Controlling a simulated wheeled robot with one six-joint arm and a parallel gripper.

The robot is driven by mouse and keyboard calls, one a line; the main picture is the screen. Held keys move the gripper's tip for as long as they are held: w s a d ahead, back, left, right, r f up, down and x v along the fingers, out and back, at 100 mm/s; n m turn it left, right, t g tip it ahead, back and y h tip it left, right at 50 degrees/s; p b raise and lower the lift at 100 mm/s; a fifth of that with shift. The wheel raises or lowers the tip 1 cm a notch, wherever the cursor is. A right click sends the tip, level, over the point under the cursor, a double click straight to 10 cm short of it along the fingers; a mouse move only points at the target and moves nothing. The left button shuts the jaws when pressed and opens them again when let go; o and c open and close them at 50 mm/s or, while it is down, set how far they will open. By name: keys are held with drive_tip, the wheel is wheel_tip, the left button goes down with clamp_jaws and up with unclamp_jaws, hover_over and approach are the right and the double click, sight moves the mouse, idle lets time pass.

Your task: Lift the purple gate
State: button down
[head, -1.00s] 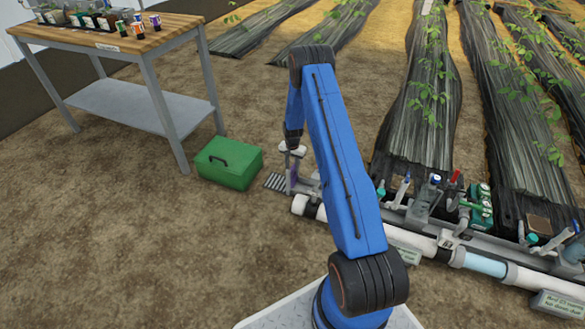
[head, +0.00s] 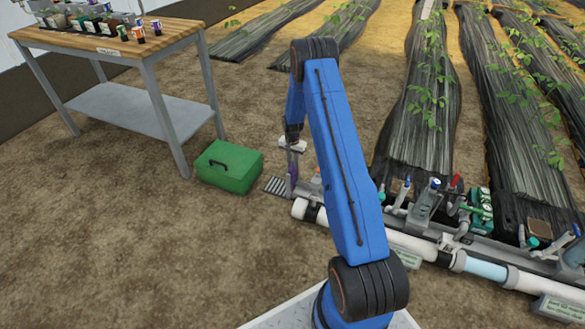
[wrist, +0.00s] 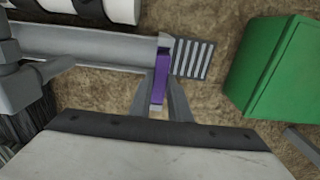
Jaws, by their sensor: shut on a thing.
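The purple gate (wrist: 161,76) is a narrow upright plate at the end of a grey channel (wrist: 100,42) in the wrist view. My gripper (wrist: 160,100) is shut on it, with one finger on each side. In the head view the gate (head: 292,172) shows as a small purple strip below my gripper (head: 291,160), partly hidden by the fingers. I cannot tell how far the gate stands above the channel floor.
A slatted grate (wrist: 194,59) lies on the soil beside the gate. A green box (head: 228,167) stands to its left in the head view. A white pipe (head: 410,240) with valves runs to the right. A wooden-topped bench (head: 110,42) stands back left.

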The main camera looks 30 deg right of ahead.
drive_tip(key=c, duration=1.6)
unclamp_jaws()
drive_tip(key=shift+c, duration=0.2)
wheel_tip(320, 180, up, 17)
drive_tip(key=shift+r, duration=0.15)
drive_tip(key=shift+r, duration=0.1)
